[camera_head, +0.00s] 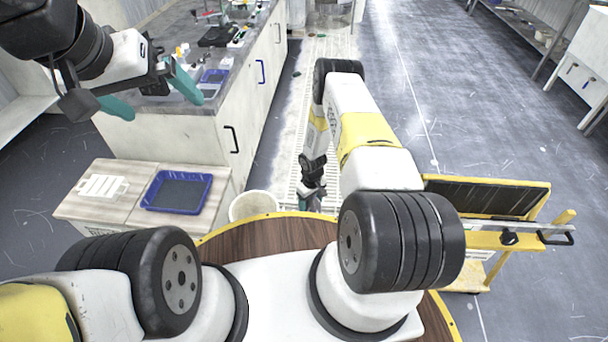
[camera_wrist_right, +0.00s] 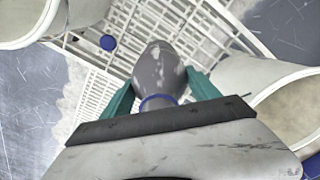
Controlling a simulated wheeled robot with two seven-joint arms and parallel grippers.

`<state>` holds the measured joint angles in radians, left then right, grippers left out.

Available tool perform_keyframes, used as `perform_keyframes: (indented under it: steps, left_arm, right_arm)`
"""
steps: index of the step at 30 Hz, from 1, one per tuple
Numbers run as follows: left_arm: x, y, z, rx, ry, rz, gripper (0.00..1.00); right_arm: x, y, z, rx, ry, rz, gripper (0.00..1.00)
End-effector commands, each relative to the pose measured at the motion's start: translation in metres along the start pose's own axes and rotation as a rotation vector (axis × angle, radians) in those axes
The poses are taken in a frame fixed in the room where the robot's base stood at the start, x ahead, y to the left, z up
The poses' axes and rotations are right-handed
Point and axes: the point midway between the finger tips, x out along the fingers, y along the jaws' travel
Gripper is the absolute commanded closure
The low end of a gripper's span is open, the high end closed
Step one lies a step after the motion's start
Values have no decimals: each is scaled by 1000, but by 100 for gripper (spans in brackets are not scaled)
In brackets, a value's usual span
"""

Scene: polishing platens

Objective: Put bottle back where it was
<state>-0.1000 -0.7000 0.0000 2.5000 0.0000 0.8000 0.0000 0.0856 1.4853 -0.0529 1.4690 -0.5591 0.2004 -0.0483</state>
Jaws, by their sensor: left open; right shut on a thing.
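In the right wrist view, the bottle (camera_wrist_right: 160,72) is grey with a blue ring at its near end. It lies between the two teal fingers of my right gripper (camera_wrist_right: 160,92), which is shut on it. In the head view my right gripper (camera_head: 310,195) hangs low over the white slatted floor strip, right of a white bucket; the bottle cannot be made out there. My left gripper (camera_head: 152,97) is open and empty, in front of the cabinet at the upper left.
A white bucket (camera_head: 253,206) stands beside a low cabinet with a blue tray (camera_head: 177,191). A yellow cart (camera_head: 490,240) stands right.

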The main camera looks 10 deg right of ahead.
Motion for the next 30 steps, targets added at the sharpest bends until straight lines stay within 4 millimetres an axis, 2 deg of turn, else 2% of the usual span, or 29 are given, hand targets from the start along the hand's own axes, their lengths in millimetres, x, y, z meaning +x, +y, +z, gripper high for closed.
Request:
perform_keyframes:
  steps: [7,8,10,22,26,30]
  left_arm:
    - [0,0,0,0,0,0,0]
    - [0,0,0,0,0,0,0]
    - [0,0,0,0,0,0,0]
    - [0,0,0,0,0,0,0]
    - [0,0,0,0,0,0,0]
    - [0,0,0,0,0,0,0]
  right_arm:
    - [2,0,0,1,0,0,94]
    - [2,0,0,1,1,0,24]
    - [2,0,0,1,1,0,11]
    - [-3,0,-1,0,1,0,8]
    - [-20,1,-1,1,2,1,8]
    - [-51,1,-2,1,4,2,8]
